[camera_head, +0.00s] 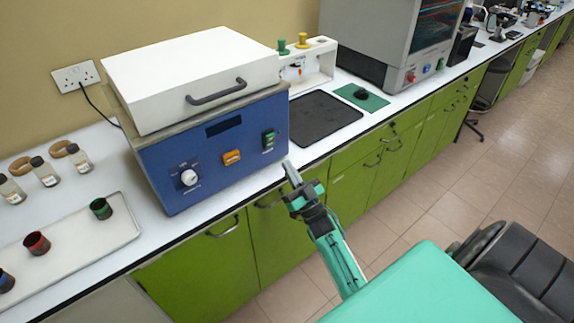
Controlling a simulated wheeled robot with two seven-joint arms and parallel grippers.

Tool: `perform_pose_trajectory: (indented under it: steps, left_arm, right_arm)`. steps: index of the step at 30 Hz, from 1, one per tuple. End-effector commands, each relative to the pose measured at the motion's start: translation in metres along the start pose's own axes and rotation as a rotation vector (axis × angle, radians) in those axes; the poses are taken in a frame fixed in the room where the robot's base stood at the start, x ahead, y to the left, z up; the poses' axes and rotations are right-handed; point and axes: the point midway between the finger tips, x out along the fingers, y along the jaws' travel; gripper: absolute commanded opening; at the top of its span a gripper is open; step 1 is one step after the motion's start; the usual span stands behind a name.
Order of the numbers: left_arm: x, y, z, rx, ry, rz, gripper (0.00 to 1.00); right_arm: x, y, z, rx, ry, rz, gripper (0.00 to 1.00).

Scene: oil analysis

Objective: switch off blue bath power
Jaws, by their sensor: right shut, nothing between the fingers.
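The blue bath (208,159) stands on the counter at the left centre, with a closed white lid (183,68) and a black handle. Its blue front has a white knob (189,177), an orange switch (232,157), a dark display (223,127) and a green-and-black power switch (268,139) at the right end. My right gripper (290,172) is shut and empty. In the picture it lies just below and right of the power switch, in front of the counter edge; a gap shows between them. My left gripper is not in view.
A white tray (77,247) with small coloured cups lies at the left, near several bottles. Right of the bath are a black mat (324,117), a white rack (318,62) and a grey oven-like machine (395,40). Green cabinets (222,265) line the front.

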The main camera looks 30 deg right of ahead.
Motion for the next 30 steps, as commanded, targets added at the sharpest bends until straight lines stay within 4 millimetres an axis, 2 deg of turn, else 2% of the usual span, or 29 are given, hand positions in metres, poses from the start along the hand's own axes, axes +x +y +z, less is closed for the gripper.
perform_pose_trajectory:
  steps: [1, 4, 5, 7, 12, 17, 30]
  left_arm:
    - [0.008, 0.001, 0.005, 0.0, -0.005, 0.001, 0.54]
    - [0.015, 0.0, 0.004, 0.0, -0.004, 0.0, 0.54]
    - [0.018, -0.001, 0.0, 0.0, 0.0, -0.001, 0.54]
    - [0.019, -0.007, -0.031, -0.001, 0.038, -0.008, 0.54]
    - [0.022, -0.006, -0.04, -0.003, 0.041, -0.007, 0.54]
    - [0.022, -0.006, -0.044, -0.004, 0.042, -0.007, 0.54]
    - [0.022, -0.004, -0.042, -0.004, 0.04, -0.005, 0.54]
  right_arm:
    - [-0.011, 0.0, 0.006, 0.0, -0.001, -0.001, 0.0]
    - [-0.028, 0.0, 0.012, 0.0, -0.001, -0.001, 0.0]
    - [-0.033, 0.0, 0.013, 0.001, -0.001, -0.001, 0.0]
    - [-0.045, 0.0, 0.017, 0.0, -0.001, -0.002, 0.0]
    - [-0.065, 0.0, 0.022, 0.0, 0.001, -0.001, 0.0]
    - [-0.072, 0.0, 0.024, 0.0, 0.002, -0.001, 0.0]
    - [-0.072, 0.0, 0.023, 0.0, 0.002, -0.001, 0.0]
